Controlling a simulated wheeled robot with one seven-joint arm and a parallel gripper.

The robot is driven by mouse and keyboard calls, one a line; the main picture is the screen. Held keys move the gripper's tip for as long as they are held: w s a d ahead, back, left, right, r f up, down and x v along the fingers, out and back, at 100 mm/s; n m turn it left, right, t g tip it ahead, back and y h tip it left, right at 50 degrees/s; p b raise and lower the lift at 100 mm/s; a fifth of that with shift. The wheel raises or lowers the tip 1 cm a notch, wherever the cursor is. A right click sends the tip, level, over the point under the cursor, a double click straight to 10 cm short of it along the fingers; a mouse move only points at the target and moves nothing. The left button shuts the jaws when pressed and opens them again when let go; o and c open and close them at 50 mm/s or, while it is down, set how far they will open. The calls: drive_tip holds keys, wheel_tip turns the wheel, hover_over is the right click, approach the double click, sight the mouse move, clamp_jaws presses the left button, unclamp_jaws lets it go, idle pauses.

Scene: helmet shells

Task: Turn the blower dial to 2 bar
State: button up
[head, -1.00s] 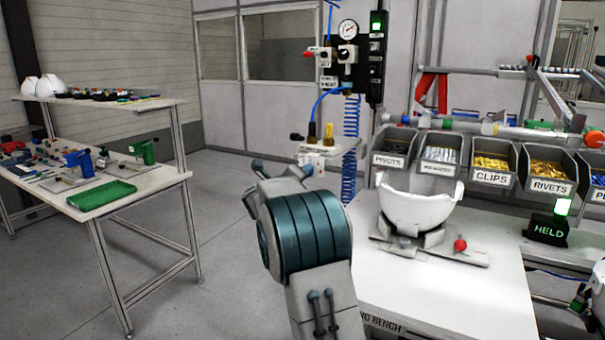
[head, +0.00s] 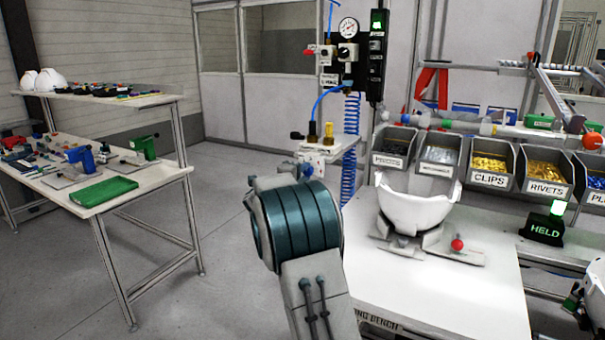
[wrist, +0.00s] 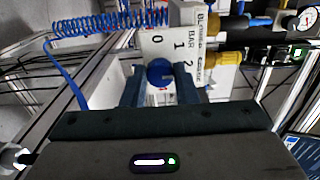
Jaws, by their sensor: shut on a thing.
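The blower dial (wrist: 160,73) is a round blue knob in the wrist view, in front of a white plate (wrist: 158,50) marked 0, 1, 2 and BAR. The two fingers of my gripper (wrist: 160,85) stand on either side of the dial and are shut on it. A pale mark shows on the knob's right side, toward the 2, but it is too small to read its exact setting. In the head view the white blower unit (head: 318,152) shows behind my wrist.
Brass fittings (wrist: 222,60) and a coiled blue hose (wrist: 105,22) are close by the dial. A pressure gauge (head: 348,27) hangs above. A bench with a white helmet shell (head: 415,208) in a holder stands right, a shelved table (head: 95,195) left. Floor between is clear.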

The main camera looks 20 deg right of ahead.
drive_tip(key=shift+f, duration=0.1)
idle(0.3)
drive_tip(key=o, duration=1)
drive_tip(key=shift+s+a, duration=0.1)
drive_tip(key=b+v, duration=0.2)
drive_tip(key=v, duration=1.1)
drive_tip(key=shift+s+a, duration=0.2)
